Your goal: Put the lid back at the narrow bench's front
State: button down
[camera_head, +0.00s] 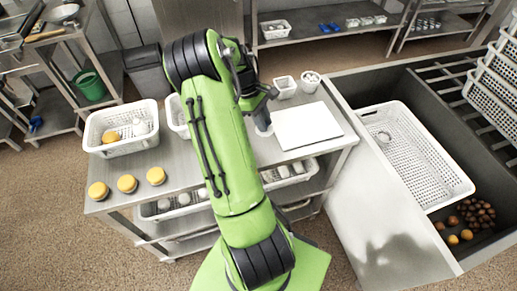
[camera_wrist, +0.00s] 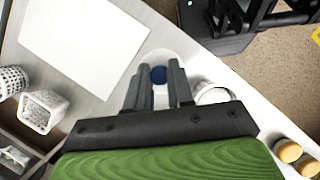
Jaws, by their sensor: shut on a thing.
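The lid (camera_wrist: 157,57) looks like a pale round disc with a dark blue knob (camera_wrist: 159,75). In the wrist view it lies beyond my fingertips, over the bench top close to the bench's edge. My gripper (camera_wrist: 158,72) is shut on the lid's knob, with one finger on each side of it. Whether the lid touches the bench top cannot be told. The narrow bench (camera_head: 225,149) stands under my arm in the head view. My arm hides much of its middle, and the lid is not clearly visible there.
A white board (camera_head: 306,125) lies right of my gripper. A white basket (camera_head: 122,146) and several yellow-topped items (camera_head: 127,184) are at the bench's left. Small baskets (camera_head: 285,86) stand behind. A round white rim (camera_wrist: 213,93) sits beside the lid. A sink-like trough holds a large basket (camera_head: 455,190).

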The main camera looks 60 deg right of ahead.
notch_tip(320, 180, down, 10)
jog(key=shift+w+a+r+b, duration=0.1)
jog(key=shift+w+b, duration=0.05)
jog(key=shift+b, duration=0.4)
jog(key=c, duration=1)
grip_release()
